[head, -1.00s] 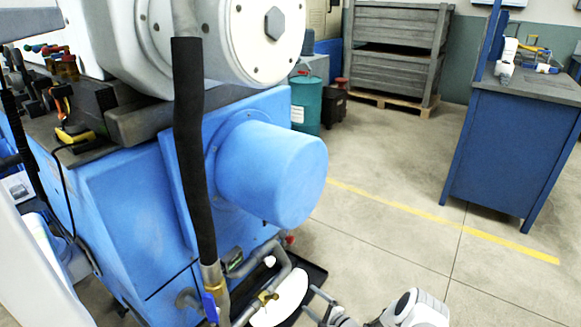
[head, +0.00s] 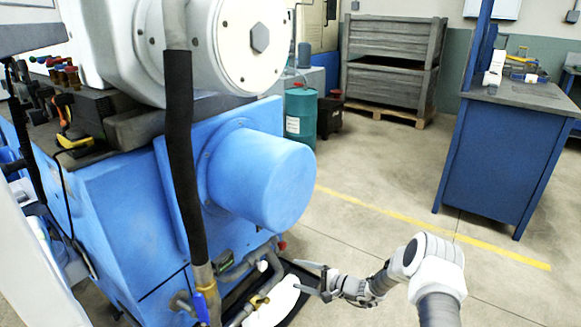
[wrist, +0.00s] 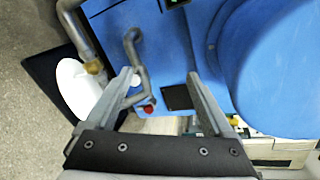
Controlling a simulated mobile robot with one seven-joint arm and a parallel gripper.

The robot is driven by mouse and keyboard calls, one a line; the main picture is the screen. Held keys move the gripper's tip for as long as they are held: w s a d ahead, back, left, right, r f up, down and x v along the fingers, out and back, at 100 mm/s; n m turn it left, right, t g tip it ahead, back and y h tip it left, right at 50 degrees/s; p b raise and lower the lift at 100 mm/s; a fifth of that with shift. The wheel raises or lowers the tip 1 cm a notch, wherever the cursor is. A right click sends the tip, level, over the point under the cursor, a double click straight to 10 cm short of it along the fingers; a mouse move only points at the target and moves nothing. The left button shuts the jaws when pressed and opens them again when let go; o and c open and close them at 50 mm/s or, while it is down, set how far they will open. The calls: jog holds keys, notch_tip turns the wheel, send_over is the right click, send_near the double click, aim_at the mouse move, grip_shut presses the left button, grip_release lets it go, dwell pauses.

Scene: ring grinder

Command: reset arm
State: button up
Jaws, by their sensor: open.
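My gripper (head: 318,281) is at the lower middle of the head view, low beside the blue ring grinder (head: 110,215). My white and grey arm reaches it from the lower right. In the wrist view my gripper (wrist: 160,90) has its two fingers well apart, with nothing between them. Beyond the fingers are the grinder's blue side, a bent grey pipe (wrist: 139,62) and a red knob (wrist: 149,109). I cannot tell from these views whether a finger touches the machine.
A large blue cylinder (head: 262,180) juts from the grinder above my gripper. A white oval object (head: 272,303) lies on a black tray left of the gripper. A blue workbench (head: 500,155) stands at right, a teal drum (head: 300,117) behind. The floor between is clear.

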jog(key=s+a+r+n+g+h, duration=0.1)
jog(key=s+r+n+g, duration=0.3)
jog(key=r, duration=0.6)
jog(key=s+r+n+h, duration=0.2)
jog(key=s+r, duration=0.3)
jog(key=r, duration=0.4)
jog(key=s+a+r+n+g+h, duration=0.1)
jog(key=s+r+n+g, duration=0.3)
jog(key=r, duration=0.6)
jog(key=s+d+r+n+t+h, duration=0.1)
jog(key=s+d+r+t+h, duration=0.4)
jog(key=s, duration=0.8)
jog(key=s+d+r+t+h, duration=0.1)
jog(key=s+d+r+h, duration=0.45)
jog(key=s, duration=0.85)
notch_tip(320, 180, up, 29)
jog(key=d+y+p, duration=0.1)
jog(key=d+p, duration=0.1)
jog(key=p, duration=2.5)
jog(key=shift+w+f+y, duration=0.15)
jog(key=shift+y, duration=0.2)
jog(key=shift+a, duration=0.1)
